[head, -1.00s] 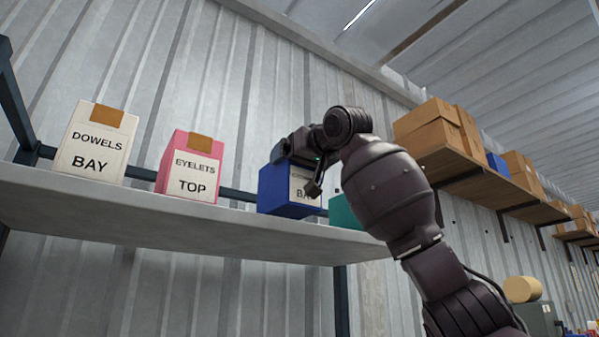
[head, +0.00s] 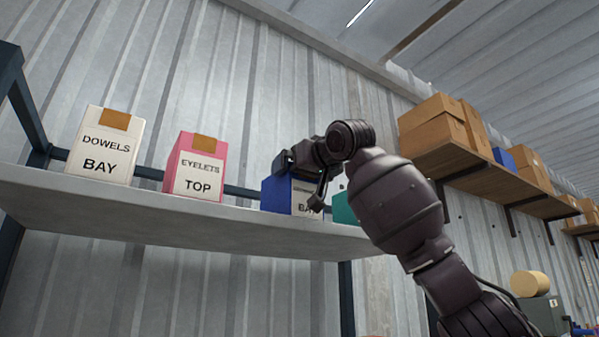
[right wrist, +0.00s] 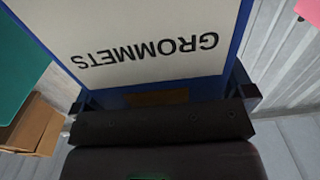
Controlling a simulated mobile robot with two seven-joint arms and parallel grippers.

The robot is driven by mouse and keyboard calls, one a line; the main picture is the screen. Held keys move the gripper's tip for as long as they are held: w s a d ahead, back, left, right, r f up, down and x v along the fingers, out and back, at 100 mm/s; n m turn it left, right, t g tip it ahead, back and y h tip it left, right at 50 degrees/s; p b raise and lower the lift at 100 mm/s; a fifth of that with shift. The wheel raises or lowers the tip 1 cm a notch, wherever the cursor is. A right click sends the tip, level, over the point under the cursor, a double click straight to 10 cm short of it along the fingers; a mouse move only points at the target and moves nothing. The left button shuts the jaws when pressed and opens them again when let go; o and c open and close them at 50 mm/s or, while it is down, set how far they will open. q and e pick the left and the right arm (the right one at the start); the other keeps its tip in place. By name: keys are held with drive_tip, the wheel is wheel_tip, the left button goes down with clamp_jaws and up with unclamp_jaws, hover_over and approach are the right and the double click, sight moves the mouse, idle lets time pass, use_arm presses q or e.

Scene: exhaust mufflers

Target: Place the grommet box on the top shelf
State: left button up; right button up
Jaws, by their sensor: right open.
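The grommet box (head: 276,195) is blue with a white label and stands on the pale upper shelf (head: 150,207). The lower label line, partly covered, appears to read BAY. In the right wrist view, the label on the box (right wrist: 140,45) reads GROMMETS, upside down. My right gripper (head: 316,190) is at the upper part of the box. In the right wrist view the gripper's fingers (right wrist: 165,95) are apart, one at each side of the box. The arm hides part of the box's top and right side. My left gripper is out of view.
On the same shelf stand a white DOWELS box (head: 105,145) and a pink EYELETS box (head: 195,165) to the left. A teal box (head: 343,208) stands close on the right, partly behind my arm. Wall shelves with cardboard boxes (head: 432,122) are at right.

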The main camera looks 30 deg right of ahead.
drive_tip(key=shift+s, duration=0.25)
use_arm(q)
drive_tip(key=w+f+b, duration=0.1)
drive_tip(key=b, duration=0.2)
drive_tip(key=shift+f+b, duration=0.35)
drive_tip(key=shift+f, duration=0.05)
use_arm(e)
drive_tip(key=s+d, duration=0.1)
drive_tip(key=s, duration=1)
drive_tip(key=shift+s, duration=0.25)
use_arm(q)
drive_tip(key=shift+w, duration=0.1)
